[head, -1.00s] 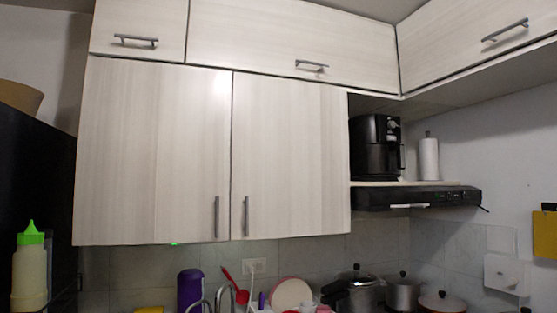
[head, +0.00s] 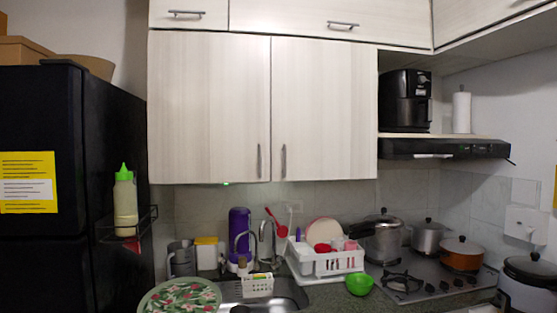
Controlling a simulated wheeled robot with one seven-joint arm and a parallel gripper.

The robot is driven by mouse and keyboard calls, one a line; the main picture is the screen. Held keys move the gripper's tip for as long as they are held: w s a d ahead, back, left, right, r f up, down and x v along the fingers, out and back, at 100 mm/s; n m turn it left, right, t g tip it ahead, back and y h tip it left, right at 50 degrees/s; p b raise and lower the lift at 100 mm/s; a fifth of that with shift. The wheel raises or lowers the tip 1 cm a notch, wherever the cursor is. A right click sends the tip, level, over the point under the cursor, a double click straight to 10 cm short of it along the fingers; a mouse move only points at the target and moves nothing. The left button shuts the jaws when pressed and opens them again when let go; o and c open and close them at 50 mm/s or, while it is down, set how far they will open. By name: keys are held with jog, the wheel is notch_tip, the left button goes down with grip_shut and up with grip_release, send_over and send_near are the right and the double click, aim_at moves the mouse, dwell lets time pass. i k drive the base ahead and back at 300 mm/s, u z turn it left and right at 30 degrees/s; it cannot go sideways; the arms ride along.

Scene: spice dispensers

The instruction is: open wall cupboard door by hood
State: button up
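The wall cupboard has two tall pale wood doors, both shut. The right door (head: 325,110), beside the range hood (head: 445,149), has a vertical grey handle (head: 283,161) at its lower left. The left door (head: 208,105) has a matching handle (head: 259,160) at its lower right, close to the other handle. The black hood sits to the right of the cupboard, under a shelf with a black air fryer (head: 405,101). My gripper is not in view.
Below are a dish rack (head: 325,263), a sink (head: 285,292), a stove (head: 425,283) with pots and a purple bottle (head: 239,229). A black fridge (head: 70,180) stands at left. The space just in front of the doors looks clear.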

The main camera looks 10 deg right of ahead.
aim_at(324, 102)
jog(key=z, duration=0.4)
jog(key=i, duration=1.2)
jog(key=u, duration=0.4)
